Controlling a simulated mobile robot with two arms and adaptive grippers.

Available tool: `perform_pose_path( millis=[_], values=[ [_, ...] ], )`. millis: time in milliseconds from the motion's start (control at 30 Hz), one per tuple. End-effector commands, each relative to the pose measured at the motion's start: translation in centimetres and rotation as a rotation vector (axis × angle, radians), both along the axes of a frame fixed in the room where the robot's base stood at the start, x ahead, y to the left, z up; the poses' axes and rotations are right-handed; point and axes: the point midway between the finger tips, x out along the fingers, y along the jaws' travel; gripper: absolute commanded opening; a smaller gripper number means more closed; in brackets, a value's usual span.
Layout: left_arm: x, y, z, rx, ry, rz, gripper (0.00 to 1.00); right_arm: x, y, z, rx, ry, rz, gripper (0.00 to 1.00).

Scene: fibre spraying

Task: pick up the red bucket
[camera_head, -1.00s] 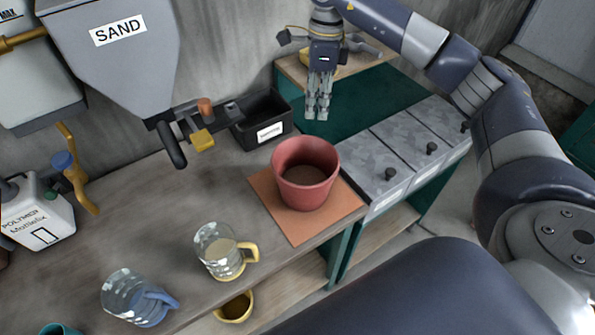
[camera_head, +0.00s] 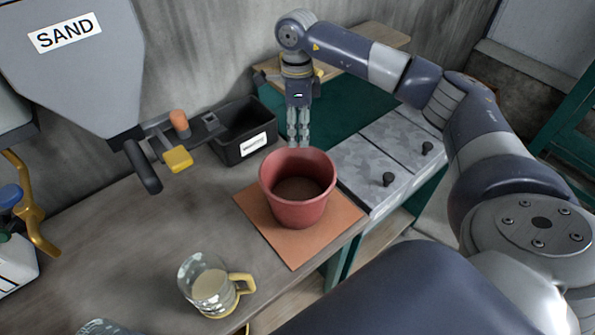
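The red bucket (camera_head: 297,205) stands upright on an orange-brown square mat (camera_head: 262,218) on the workbench, with brown material inside. My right gripper (camera_head: 299,142) points down just behind the bucket. Its fingertips reach the far rim in the picture; whether they touch it or are only behind it I cannot tell. The fingers look a little apart, with nothing seen between them. My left gripper is not in view.
A black bin (camera_head: 242,133) stands behind and left of the bucket. A grey sand hopper (camera_head: 75,60) with a yellow-tipped lever is at the left. A glass mug (camera_head: 207,283) with a yellow handle stands at the front. Grey lidded boxes (camera_head: 365,160) are at right.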

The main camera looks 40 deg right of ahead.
Motion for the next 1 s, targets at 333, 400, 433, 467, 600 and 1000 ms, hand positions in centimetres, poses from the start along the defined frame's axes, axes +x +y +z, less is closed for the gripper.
perform_pose_path(
  millis=[333,400,433,467,600,1000],
  values=[
    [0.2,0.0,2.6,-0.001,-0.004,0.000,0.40,-0.7,0.8,-2.7,0.000,0.003,0.002,0.27],
    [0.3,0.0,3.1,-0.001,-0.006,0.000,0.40,-0.8,1.0,-3.6,0.001,0.003,0.001,0.27],
    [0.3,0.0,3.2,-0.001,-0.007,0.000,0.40,-0.8,1.0,-4.1,0.001,0.003,0.000,0.27],
    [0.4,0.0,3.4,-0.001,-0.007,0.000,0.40,-0.8,1.0,-4.5,0.001,0.003,0.000,0.27],
    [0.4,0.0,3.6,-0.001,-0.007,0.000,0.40,-0.9,1.0,-5.6,0.001,0.000,0.000,0.27],
    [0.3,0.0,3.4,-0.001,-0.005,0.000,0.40,-0.8,1.0,-5.8,0.001,-0.002,0.001,0.00]
  ],
)
